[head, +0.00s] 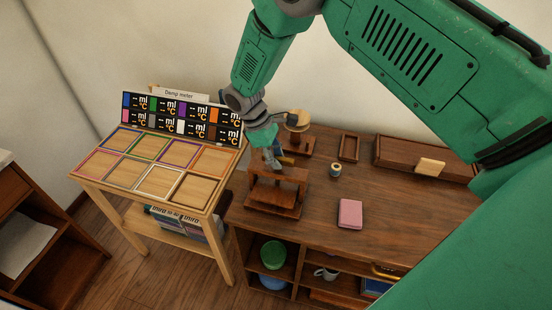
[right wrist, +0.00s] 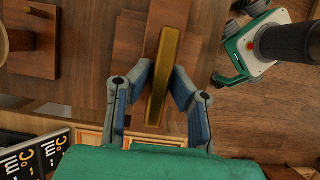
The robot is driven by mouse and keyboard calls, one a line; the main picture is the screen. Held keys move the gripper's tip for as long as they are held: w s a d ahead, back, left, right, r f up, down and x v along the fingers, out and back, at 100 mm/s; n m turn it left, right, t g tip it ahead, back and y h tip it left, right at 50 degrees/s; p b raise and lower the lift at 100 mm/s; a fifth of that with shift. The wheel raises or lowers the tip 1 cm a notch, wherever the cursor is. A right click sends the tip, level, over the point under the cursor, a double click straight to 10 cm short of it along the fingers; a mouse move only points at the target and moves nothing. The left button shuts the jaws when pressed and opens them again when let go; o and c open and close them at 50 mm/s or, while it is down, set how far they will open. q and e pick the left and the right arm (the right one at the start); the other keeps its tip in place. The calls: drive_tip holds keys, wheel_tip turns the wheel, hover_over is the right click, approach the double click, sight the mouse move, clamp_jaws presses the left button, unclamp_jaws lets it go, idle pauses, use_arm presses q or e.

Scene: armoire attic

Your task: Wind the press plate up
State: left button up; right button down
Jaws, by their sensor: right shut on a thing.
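A dark wooden press (head: 290,174) stands at the left end of the brown bench, with a top beam on posts over a flat base. My right gripper (head: 271,160) points down at the top of the press from above. In the right wrist view a long brass bar (right wrist: 170,42) lies between the two fingers of the right gripper (right wrist: 162,72), which is shut on it. The bar is slightly tilted over the wooden beam. I cannot clearly make out the press plate under the beam or its height. My left gripper is not in view.
The brown bench (head: 400,228) holds a pink block (head: 350,213), a small spool (head: 336,170), a small tray (head: 348,148) and a round-topped stand (head: 298,121). A light wood table (head: 150,192) with coloured frames and a display panel (head: 182,118) stands left, beyond a narrow gap.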

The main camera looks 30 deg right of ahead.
drive_tip(key=shift+d+r, duration=0.1)
drive_tip(key=shift+d, duration=0.05)
drive_tip(key=c, duration=1.5)
unclamp_jaws()
drive_tip(key=shift+c, duration=0.2)
drive_tip(key=v, duration=1.2)
